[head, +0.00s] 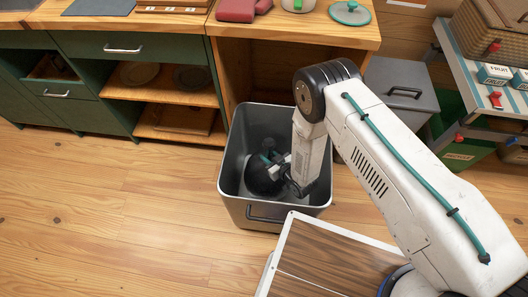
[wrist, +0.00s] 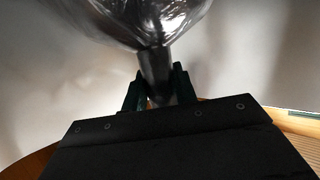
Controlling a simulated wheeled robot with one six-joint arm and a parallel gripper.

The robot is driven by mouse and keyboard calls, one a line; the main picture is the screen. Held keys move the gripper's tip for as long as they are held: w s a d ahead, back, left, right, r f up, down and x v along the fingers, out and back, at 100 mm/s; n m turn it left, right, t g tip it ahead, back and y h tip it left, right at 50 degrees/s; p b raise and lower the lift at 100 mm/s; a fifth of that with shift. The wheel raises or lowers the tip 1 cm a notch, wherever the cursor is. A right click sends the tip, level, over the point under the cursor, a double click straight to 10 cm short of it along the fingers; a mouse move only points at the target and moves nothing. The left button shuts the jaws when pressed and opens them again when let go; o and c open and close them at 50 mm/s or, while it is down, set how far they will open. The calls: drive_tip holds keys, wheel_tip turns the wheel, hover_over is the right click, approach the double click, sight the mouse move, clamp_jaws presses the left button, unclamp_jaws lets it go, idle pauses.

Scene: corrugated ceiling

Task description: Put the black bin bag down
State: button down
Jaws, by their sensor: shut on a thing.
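The black bin bag (head: 260,179) is inside the grey open-topped bin (head: 232,192) on the floor in the head view. In the wrist view the shiny bag (wrist: 150,20) hangs from its gathered neck. My gripper (wrist: 158,85) has its two green fingers shut on that neck. In the head view my gripper (head: 273,158) reaches down inside the bin, and the arm hides part of the bag and the bin's right side. I cannot tell whether the bag touches the bin's bottom.
Green cabinets with a wooden top (head: 110,22) stand behind on the left. A grey lidded box (head: 405,90) is behind my arm. A shelf unit with boxes and a basket (head: 495,30) is at the right. The wooden floor (head: 100,220) is clear at the left.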

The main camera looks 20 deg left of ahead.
drive_tip(key=w+a, duration=0.2)
drive_tip(key=a, duration=0.1)
drive_tip(key=shift+r, duration=0.15)
drive_tip(key=shift+f, duration=0.75)
drive_tip(key=shift+f, duration=0.45)
drive_tip(key=c, duration=1.1)
unclamp_jaws()
drive_tip(key=shift+s, duration=0.1)
